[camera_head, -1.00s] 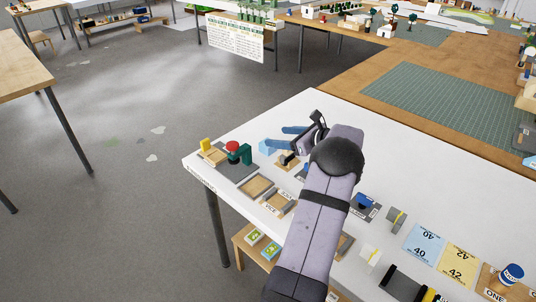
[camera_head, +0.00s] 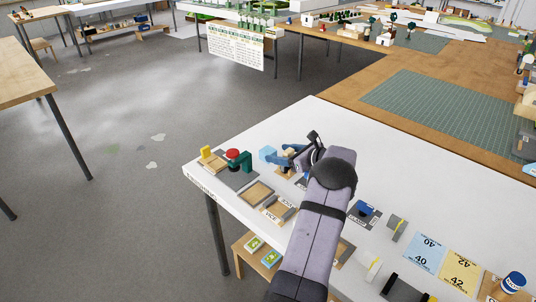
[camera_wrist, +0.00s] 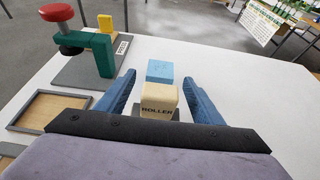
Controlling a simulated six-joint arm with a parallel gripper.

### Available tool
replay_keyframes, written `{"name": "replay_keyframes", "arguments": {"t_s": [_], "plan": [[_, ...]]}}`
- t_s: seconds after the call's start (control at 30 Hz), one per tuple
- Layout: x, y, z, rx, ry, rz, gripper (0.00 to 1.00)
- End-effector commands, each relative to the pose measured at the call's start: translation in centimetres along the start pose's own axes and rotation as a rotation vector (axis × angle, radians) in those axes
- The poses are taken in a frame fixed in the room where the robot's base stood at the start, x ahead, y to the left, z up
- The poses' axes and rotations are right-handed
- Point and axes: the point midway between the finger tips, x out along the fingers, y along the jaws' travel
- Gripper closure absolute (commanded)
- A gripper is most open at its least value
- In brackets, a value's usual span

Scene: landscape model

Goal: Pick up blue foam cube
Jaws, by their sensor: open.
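The light blue foam cube (camera_head: 267,153) sits on the white table near its far left part, to the right of the green clamp. In the wrist view the cube (camera_wrist: 160,71) lies straight ahead, just past the tips of my gripper's blue fingers. My gripper (camera_wrist: 160,80) is open, with its fingers spread wide and low over the table. It also shows in the head view (camera_head: 276,153). A pale wooden block marked ROLLER (camera_wrist: 158,99) stands between the fingers, nearer to me than the cube. The block hides part of the cube's lower front.
A green clamp with a red knob (camera_wrist: 85,42) stands to the left on a grey plate. A shallow wooden tray (camera_wrist: 52,110) lies left of my gripper. The white table (camera_head: 420,185) is bare to the right and beyond the cube.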

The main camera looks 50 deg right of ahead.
Motion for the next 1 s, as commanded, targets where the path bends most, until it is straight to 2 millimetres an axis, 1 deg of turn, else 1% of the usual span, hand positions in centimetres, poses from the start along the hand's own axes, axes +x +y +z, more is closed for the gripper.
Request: {"name": "replay_keyframes", "arguments": {"t_s": [0.13, 0.3, 0.57, 0.6, 0.63, 0.67, 0.7, 0.77, 1.0], "plan": [[2.0, 0.1, 0.0, 0.001, 0.000, 0.002, 0.39], [3.5, 0.0, 0.0, 0.000, -0.001, 0.001, 0.39], [3.7, 0.0, 0.0, 0.000, 0.000, 0.000, 0.39], [3.7, 0.0, 0.0, 0.000, 0.000, 0.000, 0.44], [3.7, 0.0, 0.0, 0.000, 0.000, 0.000, 0.51], [3.7, 0.0, 0.0, 0.000, 0.000, 0.000, 0.58], [3.7, 0.0, 0.0, 0.000, 0.000, 0.000, 0.68], [3.7, 0.0, 0.0, 0.000, 0.000, 0.000, 0.82], [3.7, 0.0, 0.0, 0.000, 0.000, 0.000, 0.83]]}}
